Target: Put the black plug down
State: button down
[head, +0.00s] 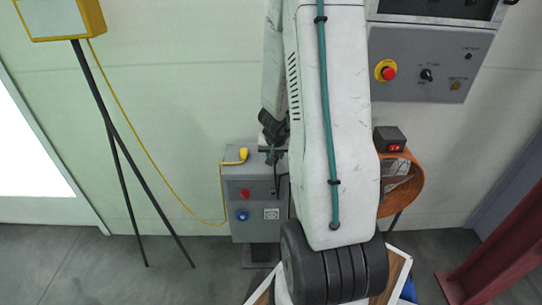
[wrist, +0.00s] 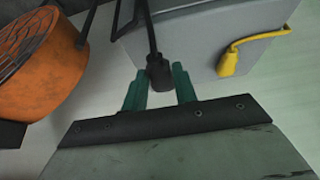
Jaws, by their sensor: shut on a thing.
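The black plug (wrist: 160,76) sits between the two green fingers of my gripper (wrist: 160,90) in the wrist view, and the gripper is shut on it. Its black cable (wrist: 150,30) runs away from it toward the top of that view. In the head view my arm hides most of the gripper, and I cannot make out the plug clearly there. The gripper end is close to the top right of the grey socket box (head: 238,188), which also shows in the wrist view (wrist: 205,35). I cannot tell whether the plug touches the box.
A yellow plug (head: 237,158) lies on the box top, its yellow cable (head: 147,171) running to a yellow lamp (head: 60,17) on dark legs. An orange fan (head: 409,185) stands right of the box, with a small black box (head: 389,139) on top. A control panel (head: 430,62) is above.

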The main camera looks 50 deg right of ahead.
jog(key=shift+w+d, duration=0.15)
jog(key=shift+w, duration=0.2)
jog(key=shift+w+d, duration=0.15)
jog(key=shift+w, duration=0.35)
jog(key=shift+d+f, duration=0.15)
jog(key=shift+f, duration=0.1)
jog(key=shift+s, duration=0.1)
jog(key=shift+f, duration=0.65)
jog(key=shift+a+f, duration=0.3)
jog(key=shift+f, duration=0.1)
jog(key=shift+d+f, duration=0.2)
jog(key=shift+f, duration=0.3)
jog(key=shift+f, duration=0.1)
